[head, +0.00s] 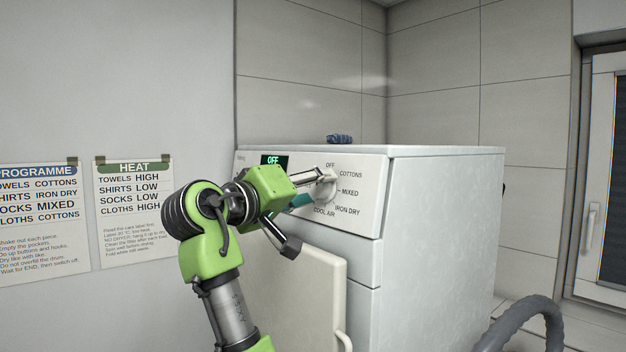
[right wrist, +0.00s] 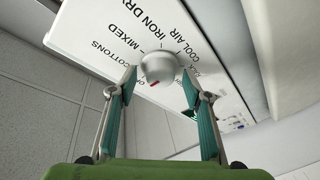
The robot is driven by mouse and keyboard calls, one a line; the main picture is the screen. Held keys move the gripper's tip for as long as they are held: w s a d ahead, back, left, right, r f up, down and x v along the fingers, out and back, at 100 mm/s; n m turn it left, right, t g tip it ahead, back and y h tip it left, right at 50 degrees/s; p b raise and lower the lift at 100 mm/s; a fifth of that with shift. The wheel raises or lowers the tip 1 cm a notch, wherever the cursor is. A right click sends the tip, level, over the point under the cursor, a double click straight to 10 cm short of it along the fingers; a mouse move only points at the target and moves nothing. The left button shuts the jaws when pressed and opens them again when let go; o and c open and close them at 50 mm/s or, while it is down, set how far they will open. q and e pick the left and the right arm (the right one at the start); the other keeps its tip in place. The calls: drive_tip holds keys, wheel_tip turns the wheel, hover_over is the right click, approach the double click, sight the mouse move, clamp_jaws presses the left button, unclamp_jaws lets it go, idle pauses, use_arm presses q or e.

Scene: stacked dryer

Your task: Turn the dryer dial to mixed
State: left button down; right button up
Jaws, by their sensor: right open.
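The dryer dial (head: 329,187) is a pale round knob on the white sloped panel, ringed by the labels OFF, COTTONS, MIXED, IRON DRY and COOL AIR. In the right wrist view the dial (right wrist: 158,66) shows a red mark low on its face, pointing away from the MIXED label (right wrist: 132,39). The small display (head: 274,160) reads OFF. My right gripper (head: 313,187) is open at the dial. In the right wrist view its fingertips (right wrist: 160,82) are on either side of the dial; I cannot tell if they touch it. My left gripper is not in view.
The dryer (head: 440,220) stands in the middle, with a partly hidden door (head: 310,285) below the panel. A small blue item (head: 339,139) lies on top. A programme sheet (head: 40,220) and a heat sheet (head: 133,210) hang on the left wall. A grey hose (head: 530,306) curves at lower right.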

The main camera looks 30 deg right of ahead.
drive_tip(key=shift+d, duration=0.15)
drive_tip(key=c, duration=1.1)
drive_tip(key=shift+f, duration=0.1)
